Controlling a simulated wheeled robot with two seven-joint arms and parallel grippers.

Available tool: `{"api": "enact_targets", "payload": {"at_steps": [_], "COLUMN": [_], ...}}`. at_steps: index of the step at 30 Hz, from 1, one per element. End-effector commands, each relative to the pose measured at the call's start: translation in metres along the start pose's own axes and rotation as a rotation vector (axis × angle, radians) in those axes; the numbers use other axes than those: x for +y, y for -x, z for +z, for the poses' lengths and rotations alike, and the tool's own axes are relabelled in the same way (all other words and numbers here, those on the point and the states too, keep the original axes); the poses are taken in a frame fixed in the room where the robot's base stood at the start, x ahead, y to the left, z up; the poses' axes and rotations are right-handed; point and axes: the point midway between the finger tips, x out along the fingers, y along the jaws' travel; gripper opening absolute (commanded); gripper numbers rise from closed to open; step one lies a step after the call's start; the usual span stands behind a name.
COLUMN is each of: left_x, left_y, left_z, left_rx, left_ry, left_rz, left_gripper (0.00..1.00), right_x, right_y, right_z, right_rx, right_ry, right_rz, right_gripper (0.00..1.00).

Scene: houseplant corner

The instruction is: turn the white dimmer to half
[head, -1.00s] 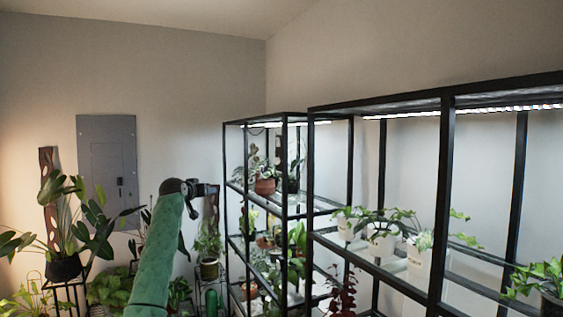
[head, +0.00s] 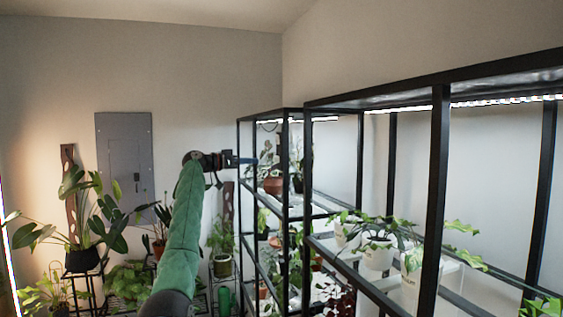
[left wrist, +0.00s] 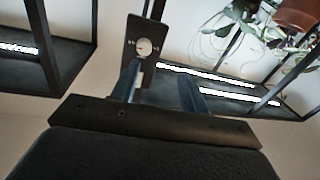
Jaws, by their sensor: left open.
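The white dimmer (left wrist: 145,46) is a small round knob on a dark plate (left wrist: 141,30), with a short reddish mark on its face and faint white markings to either side. The plate shows upright at the top middle of the left wrist view, in front of a shelf post. My left gripper (left wrist: 159,76) is open and empty, its bluish fingers pointing toward the plate. The left finger is just below the knob in the picture; I cannot tell whether it touches. In the head view my left gripper (head: 240,160) is beside the farther rack. I cannot make out the knob there. My right gripper is not in view.
The farther black rack (head: 241,200) holds several potted plants, including a terracotta pot (head: 274,185). A nearer black rack (head: 437,200) stands at the right with white pots. A grey wall panel (head: 125,160) and floor plants are at the left.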

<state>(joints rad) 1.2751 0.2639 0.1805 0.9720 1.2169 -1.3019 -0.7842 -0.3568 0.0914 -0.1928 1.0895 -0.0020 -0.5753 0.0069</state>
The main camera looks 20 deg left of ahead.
Motion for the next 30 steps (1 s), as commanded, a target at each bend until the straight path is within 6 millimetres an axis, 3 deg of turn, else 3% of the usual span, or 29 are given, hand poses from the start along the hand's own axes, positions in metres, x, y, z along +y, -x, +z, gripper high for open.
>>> {"api": "enact_targets", "payload": {"at_steps": [5, 14, 20, 30], "left_x": [0.015, 0.018, 0.02, 0.023], "left_y": [0.001, -0.003, -0.022, -0.062], "left_z": [-0.001, 0.0, -0.002, -0.001], "left_rx": [0.015, 0.009, 0.008, 0.008], "left_ry": [-0.15, -0.273, -0.27, -0.269], "left_rz": [0.083, 0.092, 0.093, 0.091], "left_gripper": [0.45, 0.45, 0.45, 0.45], "right_x": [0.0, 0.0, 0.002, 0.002], "right_y": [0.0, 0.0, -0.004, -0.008], "right_z": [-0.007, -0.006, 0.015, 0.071], "right_rx": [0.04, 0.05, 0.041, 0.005], "right_ry": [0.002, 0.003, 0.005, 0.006], "right_rz": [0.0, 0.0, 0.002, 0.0], "right_gripper": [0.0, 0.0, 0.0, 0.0]}}
